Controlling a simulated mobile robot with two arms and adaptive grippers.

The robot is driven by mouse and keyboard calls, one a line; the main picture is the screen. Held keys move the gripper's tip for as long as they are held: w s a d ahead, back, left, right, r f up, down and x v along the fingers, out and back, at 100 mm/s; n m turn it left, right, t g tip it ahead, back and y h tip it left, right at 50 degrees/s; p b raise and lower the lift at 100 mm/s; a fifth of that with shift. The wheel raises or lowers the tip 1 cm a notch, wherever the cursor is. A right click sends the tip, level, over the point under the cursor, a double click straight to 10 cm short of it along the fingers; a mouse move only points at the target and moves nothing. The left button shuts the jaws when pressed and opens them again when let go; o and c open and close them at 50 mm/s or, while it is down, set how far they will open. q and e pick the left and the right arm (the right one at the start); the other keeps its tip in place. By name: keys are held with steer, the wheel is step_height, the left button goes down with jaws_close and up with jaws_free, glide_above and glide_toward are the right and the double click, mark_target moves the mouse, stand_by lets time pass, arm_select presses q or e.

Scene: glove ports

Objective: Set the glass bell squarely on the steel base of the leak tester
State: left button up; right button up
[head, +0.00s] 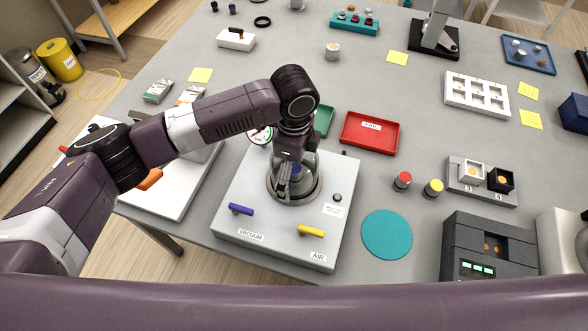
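The leak tester (262,228) is a light grey box on the table with a blue VACUUM lever, a yellow AIR lever and a round gauge. Its round steel base (291,200) is on top. The clear glass bell (306,178) shows at the steel base, with something blue visible through it. I cannot tell whether it sits flat or is slightly raised. My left gripper (292,152) points down at the top of the bell. Its fingers are mostly hidden by my wrist, so its grip is unclear. My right gripper is out of view.
A red FAIL tray (369,133) and a green tray (322,121) lie behind the tester. A teal disc (387,234) and red and yellow-topped pieces (403,181) lie to its right. A dark device (487,250) stands front right.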

arm_select(q)
step_height(320, 180, up, 12)
stand_by(0.6)
stand_by(0.5)
